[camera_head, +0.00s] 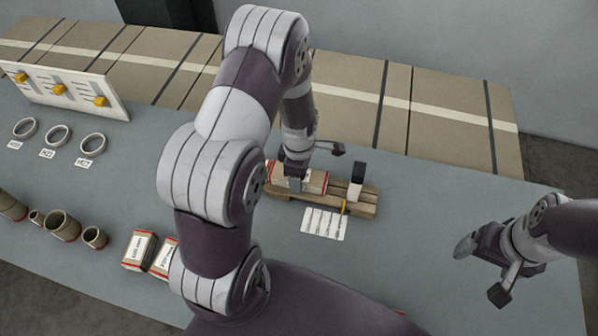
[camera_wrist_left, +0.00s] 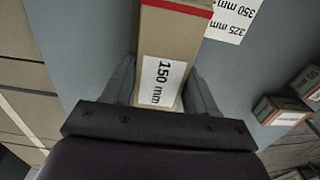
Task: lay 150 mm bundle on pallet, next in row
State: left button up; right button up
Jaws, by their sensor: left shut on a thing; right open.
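The 150 mm bundle (camera_wrist_left: 165,55) is a kraft-brown block with red edging and a white "150 mm" label, between my left gripper's fingers in the left wrist view. In the head view the bundle (camera_head: 314,181) is over the left part of the wooden pallet (camera_head: 362,209). I cannot tell whether it rests on the slats or hangs just above. My left gripper (camera_head: 294,183) is shut on it, partly hidden by my wrist. A dark block with a pale lower part (camera_head: 357,180) stands on the pallet's right part. My right gripper (camera_head: 482,271) is open and empty over the table's right side.
Two labelled bundles (camera_head: 139,250) lie at the front left, partly behind my left arm. Brown tubes (camera_head: 62,226), grey rings (camera_head: 57,135) and a white board with yellow parts (camera_head: 66,88) are farther left. A white label sheet (camera_head: 324,223) lies before the pallet. The table right of it is clear.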

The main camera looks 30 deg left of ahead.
pick_arm(q)
jog(key=shift+f, duration=0.2)
jog(key=o, duration=1.5)
notch_tip(320, 180, up, 13)
jog(key=shift+f+b, duration=0.15)
jog(key=shift+b, duration=0.65)
jog(key=s+d+m, duration=0.1)
jog(key=s+m, duration=0.2)
jog(key=m, duration=0.4)
jog(key=s+d+r+m+t, duration=0.1)
jog(key=s+d+m, duration=0.1)
jog(key=m, duration=0.5)
jog(key=s+d+m, duration=0.2)
jog(key=s+m, duration=0.2)
jog(key=m, duration=0.3)
jog(key=shift+d+r, duration=0.15)
jog(key=shift+r, duration=0.25)
